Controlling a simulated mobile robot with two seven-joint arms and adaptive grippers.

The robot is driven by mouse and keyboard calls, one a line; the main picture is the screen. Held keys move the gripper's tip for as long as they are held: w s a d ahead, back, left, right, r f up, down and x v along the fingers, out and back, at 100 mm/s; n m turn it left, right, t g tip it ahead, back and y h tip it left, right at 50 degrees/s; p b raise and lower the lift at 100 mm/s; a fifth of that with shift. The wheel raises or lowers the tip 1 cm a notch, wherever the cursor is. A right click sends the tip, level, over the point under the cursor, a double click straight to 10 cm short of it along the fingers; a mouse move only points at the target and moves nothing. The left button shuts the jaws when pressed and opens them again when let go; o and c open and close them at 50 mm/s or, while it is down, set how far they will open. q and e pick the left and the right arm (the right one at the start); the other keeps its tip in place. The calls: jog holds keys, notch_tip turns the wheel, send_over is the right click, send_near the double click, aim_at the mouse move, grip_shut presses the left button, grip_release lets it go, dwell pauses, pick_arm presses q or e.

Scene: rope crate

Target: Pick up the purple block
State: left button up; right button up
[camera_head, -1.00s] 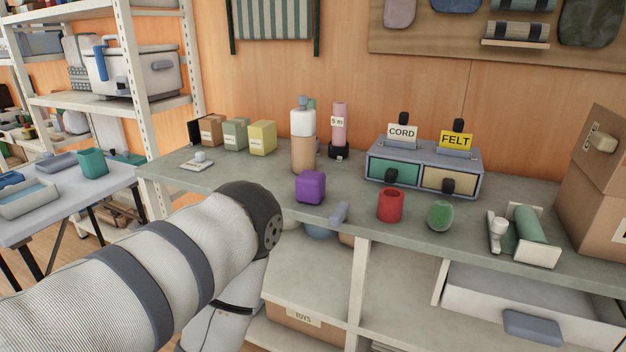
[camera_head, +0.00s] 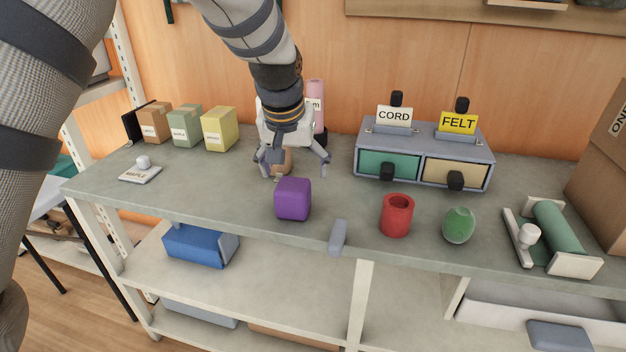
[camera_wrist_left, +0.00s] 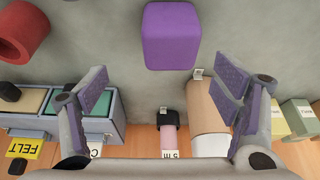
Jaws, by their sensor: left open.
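The purple block (camera_head: 293,199) stands on the grey bench top near its front edge. My left gripper (camera_head: 292,172) is open above the bench, just behind the block in the head view, its fingers pointing down and apart. In the left wrist view the purple block (camera_wrist_left: 171,36) lies at the top centre, beyond the open fingers (camera_wrist_left: 165,95). Nothing is between the fingers, and the block appears apart from them. My right gripper is in neither view.
A red cup (camera_head: 396,216) and a green egg-shaped object (camera_head: 459,225) stand right of the block. A drawer unit (camera_head: 425,137) stands behind.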

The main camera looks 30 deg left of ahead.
aim_at(296, 185)
pick_arm(q)
jog(key=shift+w+a+f, duration=0.1)
jog(key=shift+w+a, duration=0.1)
jog(key=shift+w, duration=0.3)
jog(key=x, duration=0.2)
jog(key=s+b+x, duration=0.1)
jog(key=x, duration=0.2)
jog(key=shift+a+f, duration=0.1)
jog(key=shift+f, duration=0.25)
jog(key=x, duration=0.5)
jog(key=shift+s+a, duration=0.3)
jog(key=shift+a, duration=0.05)
jog(key=shift+w+f, duration=0.1)
jog(key=shift+f, duration=0.05)
jog(key=shift+c, duration=1.4)
jog(key=c, duration=1.2)
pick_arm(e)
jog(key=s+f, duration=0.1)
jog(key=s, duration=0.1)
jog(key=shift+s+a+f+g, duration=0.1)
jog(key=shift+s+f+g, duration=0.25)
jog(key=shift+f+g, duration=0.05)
